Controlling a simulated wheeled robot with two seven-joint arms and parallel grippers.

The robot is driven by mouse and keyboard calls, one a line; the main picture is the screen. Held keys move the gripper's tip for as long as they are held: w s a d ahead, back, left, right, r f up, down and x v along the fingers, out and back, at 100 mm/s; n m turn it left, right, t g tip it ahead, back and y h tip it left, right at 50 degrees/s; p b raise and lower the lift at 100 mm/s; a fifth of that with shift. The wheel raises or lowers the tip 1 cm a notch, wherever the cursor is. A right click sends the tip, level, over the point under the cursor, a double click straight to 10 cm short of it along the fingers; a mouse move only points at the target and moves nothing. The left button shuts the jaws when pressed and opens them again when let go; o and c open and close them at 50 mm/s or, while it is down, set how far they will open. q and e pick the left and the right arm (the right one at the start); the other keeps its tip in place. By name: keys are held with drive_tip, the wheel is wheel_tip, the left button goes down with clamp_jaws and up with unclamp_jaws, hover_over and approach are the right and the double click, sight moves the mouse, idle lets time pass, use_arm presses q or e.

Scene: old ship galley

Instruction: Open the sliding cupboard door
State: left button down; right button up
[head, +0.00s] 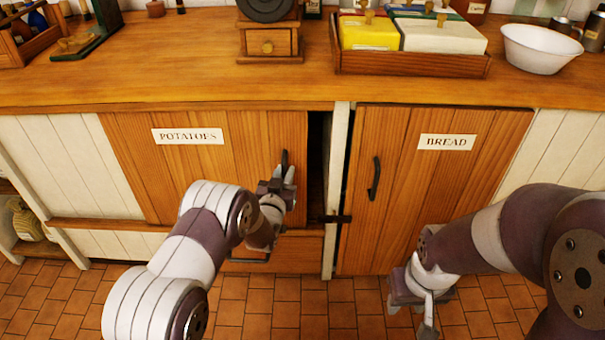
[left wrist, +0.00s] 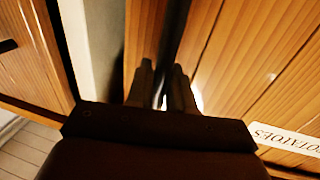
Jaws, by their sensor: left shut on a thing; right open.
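The sliding cupboard door (head: 237,135) is wooden with a "POTATOES" label. It stands slightly to the left of the white post, and a narrow dark gap (head: 318,155) shows at its right edge. Its dark vertical handle (head: 284,160) is near that right edge. My left gripper (head: 283,176) is at the handle, shut on it. The left wrist view shows the two fingers around the dark handle (left wrist: 178,40), with the label upside down at the right. My right gripper (head: 425,305) is open and empty, low in front of the "BREAD" door.
The "BREAD" door (head: 415,200) with its own dark handle is closed to the right of the white post (head: 336,190). A wooden rail (head: 95,224) runs left below the sliding door. The counter above holds a grinder (head: 268,35), a box tray (head: 410,62) and a white bowl (head: 540,48).

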use_arm(q)
drive_tip(key=a+b, duration=0.2)
drive_tip(key=a, duration=2.7)
drive_tip(key=shift+a, duration=0.1)
drive_tip(key=c, duration=1.2)
unclamp_jaws()
drive_tip(key=shift+o, duration=0.2)
drive_tip(key=s+a+p, duration=0.2)
drive_tip(key=s+p, duration=0.1)
drive_tip(key=s, duration=0.9)
drive_tip(key=shift+s+a, duration=0.2)
drive_tip(key=shift+s, duration=0.05)
